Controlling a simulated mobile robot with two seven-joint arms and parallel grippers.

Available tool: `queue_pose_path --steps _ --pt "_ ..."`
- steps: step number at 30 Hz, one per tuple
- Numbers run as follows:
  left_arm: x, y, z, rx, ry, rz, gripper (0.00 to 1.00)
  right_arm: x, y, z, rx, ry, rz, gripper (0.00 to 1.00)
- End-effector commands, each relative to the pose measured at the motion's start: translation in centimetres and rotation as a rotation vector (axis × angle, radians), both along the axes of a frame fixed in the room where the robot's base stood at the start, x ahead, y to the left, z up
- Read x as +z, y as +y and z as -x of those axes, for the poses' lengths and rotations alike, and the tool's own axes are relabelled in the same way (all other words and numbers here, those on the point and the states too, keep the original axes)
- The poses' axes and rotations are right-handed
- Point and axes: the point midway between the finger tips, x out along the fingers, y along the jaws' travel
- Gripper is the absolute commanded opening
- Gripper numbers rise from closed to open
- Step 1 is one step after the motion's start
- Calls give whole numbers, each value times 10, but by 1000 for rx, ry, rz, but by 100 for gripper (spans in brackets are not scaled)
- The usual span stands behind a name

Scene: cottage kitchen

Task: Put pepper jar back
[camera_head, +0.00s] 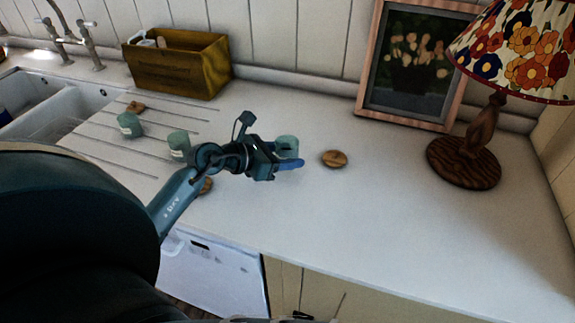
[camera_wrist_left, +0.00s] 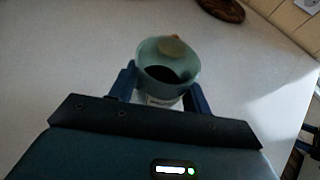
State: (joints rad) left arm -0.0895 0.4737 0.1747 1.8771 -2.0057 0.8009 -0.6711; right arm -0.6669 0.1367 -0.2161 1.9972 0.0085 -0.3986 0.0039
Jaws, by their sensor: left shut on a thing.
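My left gripper (camera_head: 290,163) is shut on a pale green jar (camera_head: 287,144) over the counter. In the left wrist view the jar (camera_wrist_left: 160,87) sits between the two fingers of the gripper (camera_wrist_left: 160,90), its dark mouth open. Its label is too small to read, so I cannot tell if it is the pepper jar. A round wooden lid (camera_head: 334,158) lies on the counter just right of the gripper. Two similar green jars (camera_head: 129,125) (camera_head: 178,145) stand on the grooved drainer to the left.
More wooden lids (camera_head: 135,107) (camera_head: 206,186) lie near the jars. A wooden box (camera_head: 178,68) stands at the back, beside the white sink (camera_head: 45,108). A framed picture (camera_head: 412,65) and a lamp (camera_head: 465,162) stand at the back right. The front right counter is clear.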

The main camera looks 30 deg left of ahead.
Motion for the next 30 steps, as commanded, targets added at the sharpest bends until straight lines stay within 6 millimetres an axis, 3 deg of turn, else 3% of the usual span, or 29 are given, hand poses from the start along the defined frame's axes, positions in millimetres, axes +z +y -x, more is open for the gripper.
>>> queue_pose_path --steps 6,19,20,27,30 --pt "-31 -1 1 1 3 4 23 -2 -1 0 3 0 3 70" --pt "-38 0 0 0 1 2 23 -2 0 -2 7 -11 2 70" --pt "-39 0 0 0 2 2 49 -1 0 -3 7 -12 2 70" --pt "-38 0 1 0 2 2 69 3 0 -6 10 -22 2 70" --pt "-38 0 0 0 2 2 70 3 0 -7 10 -23 1 70"
